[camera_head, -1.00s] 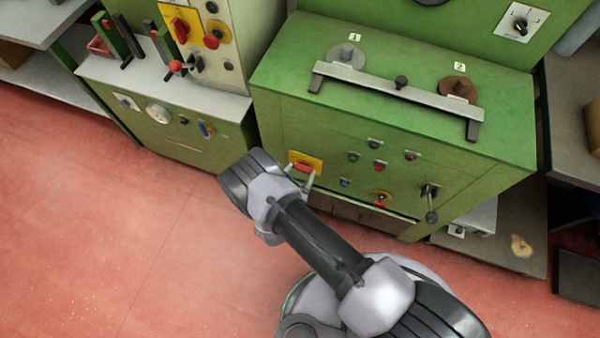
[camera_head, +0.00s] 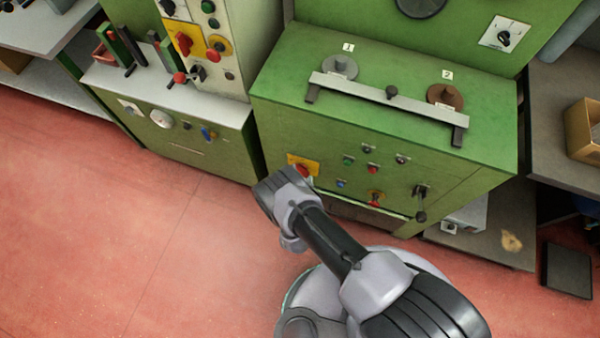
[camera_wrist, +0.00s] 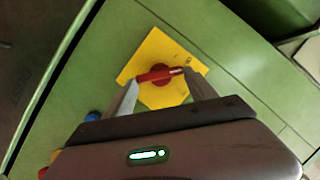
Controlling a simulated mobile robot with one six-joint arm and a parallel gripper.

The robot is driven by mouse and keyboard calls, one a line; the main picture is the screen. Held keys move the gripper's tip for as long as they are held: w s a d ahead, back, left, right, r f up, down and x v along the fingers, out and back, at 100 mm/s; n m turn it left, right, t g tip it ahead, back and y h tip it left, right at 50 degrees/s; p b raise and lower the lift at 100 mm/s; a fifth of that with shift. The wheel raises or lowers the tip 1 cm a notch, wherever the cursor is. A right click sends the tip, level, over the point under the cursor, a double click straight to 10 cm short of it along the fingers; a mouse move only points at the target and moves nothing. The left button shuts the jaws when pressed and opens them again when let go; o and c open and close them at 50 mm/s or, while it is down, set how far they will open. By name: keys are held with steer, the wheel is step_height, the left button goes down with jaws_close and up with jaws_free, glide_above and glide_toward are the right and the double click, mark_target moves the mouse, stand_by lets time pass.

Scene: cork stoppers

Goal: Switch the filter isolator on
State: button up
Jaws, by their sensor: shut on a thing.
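A yellow plate (camera_wrist: 150,50) with a red rotary handle (camera_wrist: 160,75) is on the green cabinet front. My gripper (camera_wrist: 162,77) is shut on this red handle, one finger at each end of its bar. In the wrist view the bar lies nearly level, its right end slightly higher. In the head view the yellow plate (camera_head: 296,158) and red handle (camera_head: 303,170) show just above my wrist, which hides the fingers. A second yellow plate (camera_head: 171,30) with a red handle (camera_head: 184,44) is on the left machine. I cannot read a label naming either isolator.
A metal bar (camera_head: 388,98) spans the cabinet top. Red floor (camera_head: 90,220) is open at left.

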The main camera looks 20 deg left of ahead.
steer(key=shift+d+f+m+y, duration=0.15)
steer(key=shift+m+y, duration=0.25)
steer(key=shift+m, duration=0.3)
steer(key=shift+d+f+m+t+y+b, duration=0.15)
steer(key=shift+m+t+y+b, duration=0.25)
steer(key=shift+m+b, duration=0.7)
steer(key=shift+a+f+m+t+y+b, duration=0.15)
steer(key=shift+m+t+y+b, duration=0.3)
steer(key=shift+m+b, duration=0.6)
steer(key=shift+d+f+m+t+y+b, duration=0.2)
steer(key=shift+m+t+b, duration=0.35)
steer(key=shift+m+b, duration=0.5)
steer(key=shift+m, duration=0.3)
steer(key=o, duration=1.4)
steer(key=shift+c, duration=0.2)
steer(key=shift+a, duration=0.1)
